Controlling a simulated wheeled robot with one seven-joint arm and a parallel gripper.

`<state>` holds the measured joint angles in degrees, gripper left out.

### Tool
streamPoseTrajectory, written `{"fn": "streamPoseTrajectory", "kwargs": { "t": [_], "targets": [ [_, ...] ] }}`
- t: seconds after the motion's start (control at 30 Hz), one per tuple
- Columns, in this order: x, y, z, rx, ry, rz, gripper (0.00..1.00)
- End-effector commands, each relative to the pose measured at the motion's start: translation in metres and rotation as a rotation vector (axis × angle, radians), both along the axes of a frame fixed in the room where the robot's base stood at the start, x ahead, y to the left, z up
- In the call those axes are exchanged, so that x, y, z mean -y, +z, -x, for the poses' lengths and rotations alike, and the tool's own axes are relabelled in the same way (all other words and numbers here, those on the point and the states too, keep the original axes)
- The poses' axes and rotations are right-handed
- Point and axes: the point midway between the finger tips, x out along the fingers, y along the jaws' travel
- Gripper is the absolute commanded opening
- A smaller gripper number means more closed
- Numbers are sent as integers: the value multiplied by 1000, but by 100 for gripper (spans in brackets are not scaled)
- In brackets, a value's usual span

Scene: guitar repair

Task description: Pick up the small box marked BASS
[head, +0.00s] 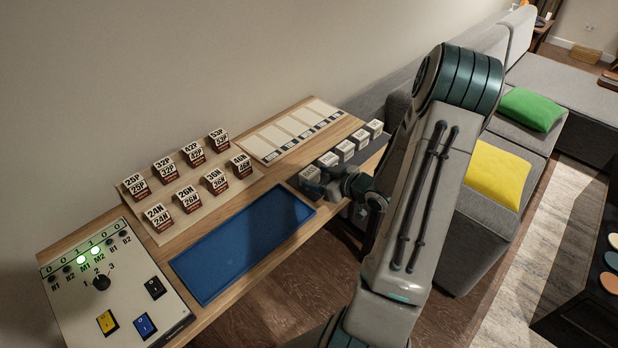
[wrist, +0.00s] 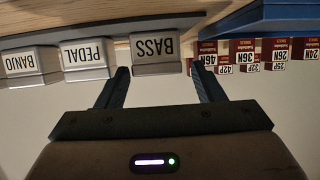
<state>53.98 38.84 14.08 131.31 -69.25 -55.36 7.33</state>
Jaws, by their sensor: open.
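The small pale box marked BASS (wrist: 154,48) is in the middle of the wrist view, which shows the scene upside down. In the head view it appears to be the near-end box (head: 310,173) of a row, partly hidden by my gripper (head: 318,187). In the wrist view my gripper (wrist: 160,72) is open, with one dark finger toward each side of the BASS box. Gaps show between the fingers and the box, and nothing is held. I cannot tell how far the fingertips reach along its sides.
The PEDAL box (wrist: 88,60) stands close beside BASS, with BANJO (wrist: 30,66) beyond it. A blue tray (head: 240,246) lies on the wooden table near my gripper. Red-and-white labelled boxes (head: 193,153) stand behind it. A switch panel (head: 105,285) is at the left.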

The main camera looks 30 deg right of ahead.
Motion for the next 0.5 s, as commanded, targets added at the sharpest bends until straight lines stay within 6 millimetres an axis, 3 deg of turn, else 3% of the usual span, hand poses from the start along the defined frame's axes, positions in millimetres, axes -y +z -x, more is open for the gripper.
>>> {"fn": "streamPoseTrajectory", "kwargs": {
  "t": [0.23, 0.5],
  "targets": [
    [-5, -7, -16, 0, 0, 0, 62],
    [-17, -21, -48, -1, 2, 0, 62]
  ]
}}
